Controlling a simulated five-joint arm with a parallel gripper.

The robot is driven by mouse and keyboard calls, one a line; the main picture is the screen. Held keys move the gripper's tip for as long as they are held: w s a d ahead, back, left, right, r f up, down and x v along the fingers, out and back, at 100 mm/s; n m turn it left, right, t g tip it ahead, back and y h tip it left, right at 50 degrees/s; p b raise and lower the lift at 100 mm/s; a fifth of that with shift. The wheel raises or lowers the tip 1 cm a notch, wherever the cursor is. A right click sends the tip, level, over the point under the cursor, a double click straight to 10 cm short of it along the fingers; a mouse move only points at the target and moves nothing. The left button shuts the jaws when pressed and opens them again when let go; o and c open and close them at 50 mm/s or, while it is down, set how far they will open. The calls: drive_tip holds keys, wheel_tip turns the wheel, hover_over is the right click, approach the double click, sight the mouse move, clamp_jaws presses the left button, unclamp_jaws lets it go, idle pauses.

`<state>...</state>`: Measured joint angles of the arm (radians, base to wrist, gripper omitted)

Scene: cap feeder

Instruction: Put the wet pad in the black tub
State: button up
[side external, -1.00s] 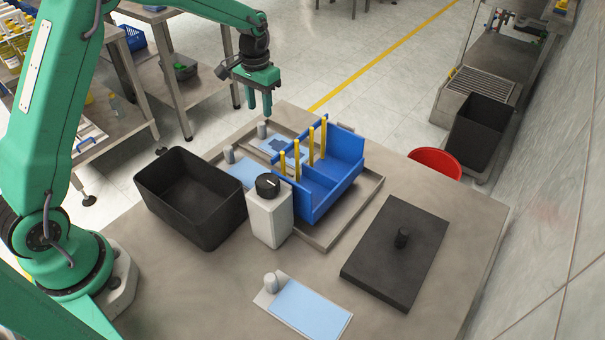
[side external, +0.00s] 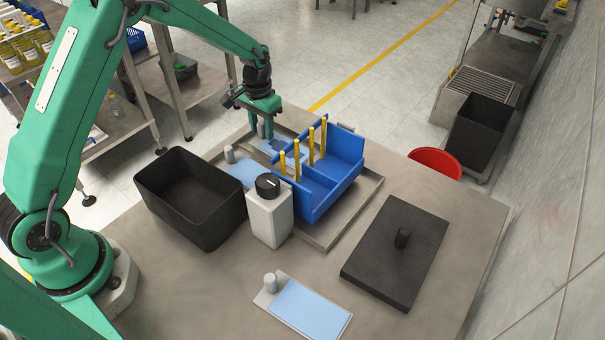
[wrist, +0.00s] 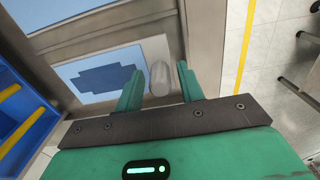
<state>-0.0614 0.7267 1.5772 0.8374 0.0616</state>
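The wet pad (wrist: 103,82), pale blue with a dark blue patch, lies on a plate with a grey knob (wrist: 160,72) in the wrist view. In the side view the wet pad (side external: 280,146) is at the far side of the metal tray, partly hidden by the blue holder. My gripper (side external: 265,134) is low over its knob end. In the wrist view my gripper (wrist: 160,68) is open, one finger on each side of the knob, with gaps visible; contact cannot be told. The black tub (side external: 222,228) stands open and looks empty, left of the tray.
The blue holder (side external: 345,150) with yellow posts sits in the metal tray (side external: 345,218). Other plain blue pads lie in the tray (side external: 247,174) and in front (side external: 310,307). A black lid (side external: 385,265) lies right.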

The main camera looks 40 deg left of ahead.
drive_tip(key=c, duration=0.8)
drive_tip(key=shift+r, duration=0.15)
drive_tip(key=shift+r, duration=3.35)
drive_tip(key=shift+s+a+r, duration=0.15)
drive_tip(key=shift+s+r, duration=0.15)
drive_tip(key=shift+s, duration=0.2)
drive_tip(key=shift+n, duration=0.3)
drive_tip(key=s+r, duration=0.1)
drive_tip(key=s, duration=0.7)
drive_tip(key=s+a+r, duration=0.1)
drive_tip(key=s, duration=0.8)
drive_tip(key=s+r, duration=0.1)
drive_tip(key=s, duration=0.8)
drive_tip(key=shift+s+a+r, duration=0.1)
drive_tip(key=shift+a+r, duration=0.15)
drive_tip(key=shift+a, duration=0.15)
